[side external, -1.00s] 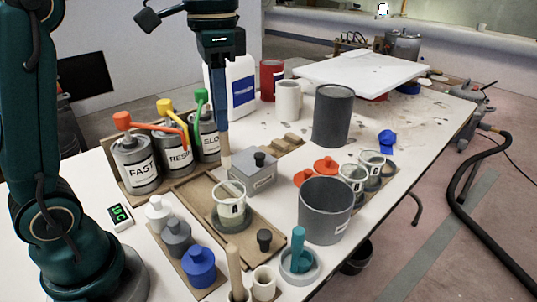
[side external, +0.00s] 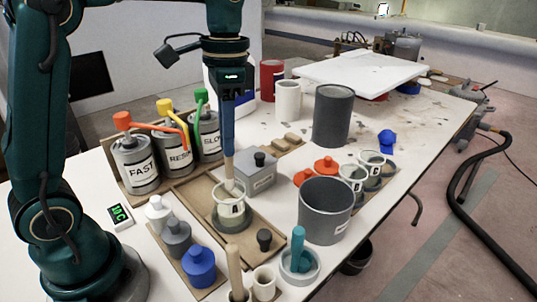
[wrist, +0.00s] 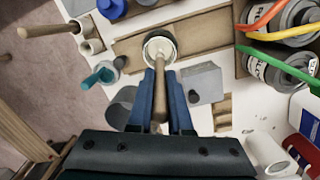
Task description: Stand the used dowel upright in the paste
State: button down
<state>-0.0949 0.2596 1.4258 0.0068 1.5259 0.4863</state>
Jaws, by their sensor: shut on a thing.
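My gripper (side external: 228,153) points down and is shut on a light wooden dowel (side external: 229,173). The dowel stands close to upright, and its lower end is at the mouth of a small clear cup (side external: 231,212) with a black mark. I cannot tell whether its tip touches the pale paste inside. In the wrist view the dowel (wrist: 159,98) runs between the blue fingers (wrist: 161,74) towards the cup (wrist: 160,36). The cup sits in a round grey base on a brown board.
A grey block with a black knob (side external: 260,160) stands close behind the cup. FAST, RESIN and SLOW cans (side external: 134,165) are at the left, a grey bucket (side external: 325,215) at the right. Another wooden stick (side external: 234,266) stands in front.

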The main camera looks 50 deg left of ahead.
aim_at(228, 183)
jog(key=shift+s+f, duration=0.15)
jog(key=shift+f, duration=1.6)
jog(key=shift+s+f, duration=0.15)
jog(key=shift+f, duration=1.6)
jog(key=c, duration=1.1)
grip_release()
jog(key=shift+r, duration=0.15)
jog(key=shift+w+r, duration=0.15)
jog(key=shift+r, duration=1.3)
jog(key=shift+r, duration=0.15)
